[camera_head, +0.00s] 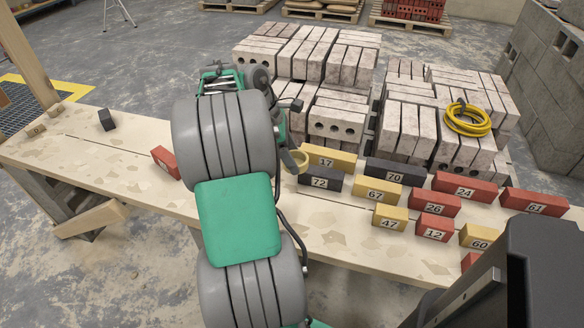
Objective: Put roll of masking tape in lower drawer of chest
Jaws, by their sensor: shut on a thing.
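The roll of masking tape (302,161) shows as a small yellowish ring just right of my arm, in front of the yellow block marked 17. My gripper (292,157) is shut on the roll, partly hidden behind my own arm. I cannot tell whether the roll touches the bench or the blocks beside it. No chest or drawer can be made out; my arm covers the middle of the bench.
Numbered red, yellow and dark blocks (383,190) spread over the bench's right half. Pale brick stacks (340,70) stand behind, one bearing a coiled yellow hose (467,119). A red block (165,161) and a dark block (106,120) lie left; the bench (75,150) is mostly clear there.

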